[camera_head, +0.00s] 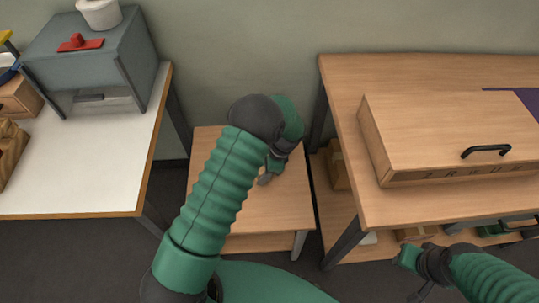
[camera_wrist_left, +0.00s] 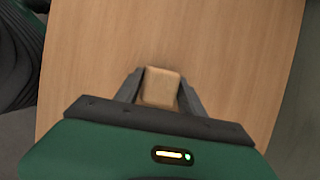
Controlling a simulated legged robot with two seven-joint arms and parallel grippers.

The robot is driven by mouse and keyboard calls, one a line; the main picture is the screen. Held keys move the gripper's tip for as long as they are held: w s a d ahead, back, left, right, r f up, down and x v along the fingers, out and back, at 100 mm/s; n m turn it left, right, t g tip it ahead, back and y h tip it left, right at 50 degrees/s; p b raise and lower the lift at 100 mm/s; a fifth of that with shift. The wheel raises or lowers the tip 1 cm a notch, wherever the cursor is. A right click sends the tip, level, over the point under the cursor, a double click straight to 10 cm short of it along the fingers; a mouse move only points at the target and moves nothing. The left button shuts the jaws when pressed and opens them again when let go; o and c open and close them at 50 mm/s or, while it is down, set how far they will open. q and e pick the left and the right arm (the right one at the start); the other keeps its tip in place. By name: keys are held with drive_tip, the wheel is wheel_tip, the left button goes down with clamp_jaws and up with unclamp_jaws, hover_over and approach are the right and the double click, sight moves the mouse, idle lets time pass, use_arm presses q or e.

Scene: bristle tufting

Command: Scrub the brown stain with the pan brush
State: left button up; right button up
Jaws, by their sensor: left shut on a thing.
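My left gripper (camera_head: 267,178) is over the small low wooden table (camera_head: 290,205) in the middle of the head view. In the left wrist view, its two fingers (camera_wrist_left: 160,92) are shut on the pan brush (camera_wrist_left: 160,86), of which only a pale wooden block shows. No bristles are visible, and I cannot tell whether it touches the tabletop. No brown stain shows on the visible tabletop; my left arm and hand cover part of it. My right gripper (camera_head: 408,258) is low at the right, in front of the large wooden bench, and its fingers are unclear.
A white-topped table (camera_head: 90,160) at the left holds a grey box (camera_head: 95,55) with a red item (camera_head: 78,43). The wooden bench (camera_head: 375,210) at the right holds a wooden case (camera_head: 440,130) with a black handle. Narrow gaps separate the low table from both.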

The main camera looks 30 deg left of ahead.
use_arm(q)
drive_tip(key=shift+p+v, duration=0.8)
drive_tip(key=shift+v, duration=0.35)
drive_tip(key=shift+s+a+r+p, duration=0.1)
drive_tip(key=shift+a+r+p, duration=0.1)
drive_tip(key=shift+r+p, duration=0.4)
drive_tip(key=shift+s+a+r+p, duration=0.1)
drive_tip(key=shift+a+r+p, duration=0.1)
drive_tip(key=shift+r+p, duration=1)
drive_tip(key=shift+r, duration=0.1)
wheel_tip(320, 180, up, 2)
drive_tip(key=shift+d+r+p, duration=0.1)
drive_tip(key=shift+d+p, duration=0.1)
drive_tip(key=shift+p, duration=0.65)
drive_tip(key=shift+a, duration=0.15)
